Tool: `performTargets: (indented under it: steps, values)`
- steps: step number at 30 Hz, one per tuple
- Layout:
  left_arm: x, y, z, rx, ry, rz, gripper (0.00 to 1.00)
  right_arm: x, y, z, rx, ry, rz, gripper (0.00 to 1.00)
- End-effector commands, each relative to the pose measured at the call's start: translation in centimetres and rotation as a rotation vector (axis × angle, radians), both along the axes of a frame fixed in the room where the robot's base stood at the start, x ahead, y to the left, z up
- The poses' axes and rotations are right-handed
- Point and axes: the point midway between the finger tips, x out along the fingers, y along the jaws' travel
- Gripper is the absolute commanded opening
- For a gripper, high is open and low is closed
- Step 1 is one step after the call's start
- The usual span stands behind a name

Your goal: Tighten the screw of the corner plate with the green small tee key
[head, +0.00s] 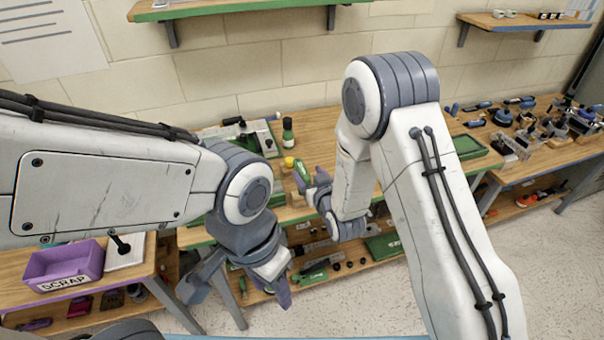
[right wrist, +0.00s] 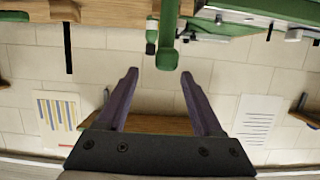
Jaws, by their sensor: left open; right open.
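A green handle (head: 301,171), which looks like that of the small tee key, stands up at the front of the middle bench in the head view. In the right wrist view the green handle (right wrist: 167,52) lies just beyond and between the fingertips, not touching them. My right gripper (head: 313,187) is open and empty close to the handle; its purple fingers (right wrist: 158,78) spread wide in the wrist view. My left gripper (head: 278,286) is lower, in front of the bench edge, with nothing seen in it. The corner plate and its screw cannot be made out for sure.
A green bottle (head: 288,132) and a small yellow item (head: 289,162) stand on the middle bench, near a light plate with black parts (head: 262,139). A purple scrap bin (head: 64,266) is on the left bench. Crowded tools (head: 548,125) fill the right bench.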

Motion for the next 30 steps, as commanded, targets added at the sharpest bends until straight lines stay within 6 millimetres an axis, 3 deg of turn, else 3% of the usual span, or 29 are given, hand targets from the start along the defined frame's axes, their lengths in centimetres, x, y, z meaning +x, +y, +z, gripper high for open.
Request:
performTargets:
  steps: [7,12,21,26,27,30]
  values:
    - [0.0,0.0,2.3,0.0,0.0,0.001,0.5,2.3,1.3,-1.0,-0.002,0.003,0.001,0.68]
    - [0.0,0.0,2.8,0.0,0.0,0.002,0.5,4.0,1.8,-1.8,0.0,0.001,0.0,0.68]
    - [0.0,0.0,2.8,0.0,0.0,0.001,0.5,4.4,1.9,-2.1,0.0,0.001,0.0,0.68]
    - [0.0,0.0,2.8,0.0,0.0,0.001,0.5,4.4,1.9,-2.1,0.0,0.001,0.0,0.07]
    - [0.0,0.0,2.8,0.0,0.0,0.001,0.5,4.4,1.9,-2.1,0.0,0.001,0.0,0.0]
    - [0.0,0.0,2.8,0.0,0.0,0.001,0.5,4.4,1.9,-2.0,0.001,-0.001,0.001,0.0]
